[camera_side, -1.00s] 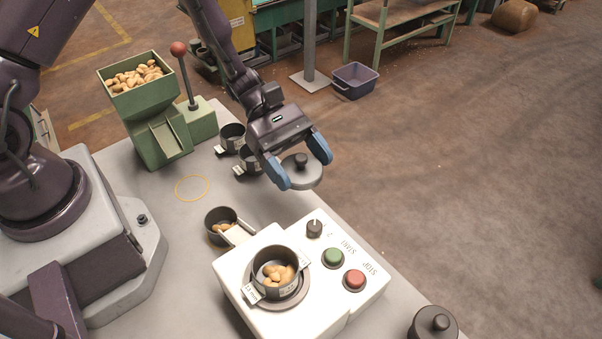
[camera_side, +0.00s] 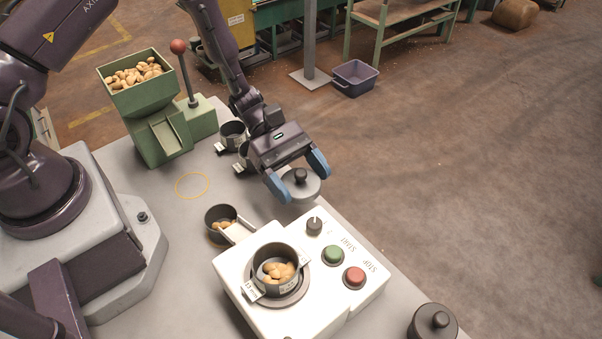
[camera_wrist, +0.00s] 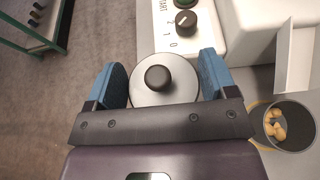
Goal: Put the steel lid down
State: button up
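The steel lid (camera_side: 300,190), a pale disc with a dark round knob, is between the two blue fingers of my gripper (camera_side: 298,178) in the side view. In the wrist view my gripper (camera_wrist: 162,85) has a finger at each side of the lid (camera_wrist: 143,98), with the knob in the middle. My gripper is shut on the lid's rim. The lid is near the table's far edge, behind the white machine. I cannot tell whether its underside touches the table.
The white machine (camera_side: 328,300) carries a cup of nuts (camera_side: 275,270), a dial and two buttons. Another nut cup (camera_side: 220,222) stands beside it. Dark cups (camera_side: 232,135) stand behind my gripper. The table around the yellow ring (camera_side: 193,186) is clear.

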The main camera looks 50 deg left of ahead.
jog(key=o, duration=0.4)
jog(key=shift+r, duration=0.1)
jog(key=shift+r, duration=0.2)
jog(key=v, duration=1.2)
jog(key=shift+s+a+r+m+t+y, duration=0.45)
jog(key=shift+s+r+m+t+y, duration=0.5)
jog(key=shift+s+r+m+y, duration=2.3)
jog(key=shift+s+a+r+m+t+y, duration=0.45)
jog(key=shift+s+r+m+t+y, duration=0.95)
jog(key=shift+r+m, duration=2.15)
jog(key=shift+s+a+r+m+t+y, duration=0.45)
jog(key=shift+s+r+m+y, duration=2.05)
jog(key=shift+r, duration=2.05)
jog(key=shift+s+n+h, duration=0.3)
jog(key=shift+h, duration=0.15)
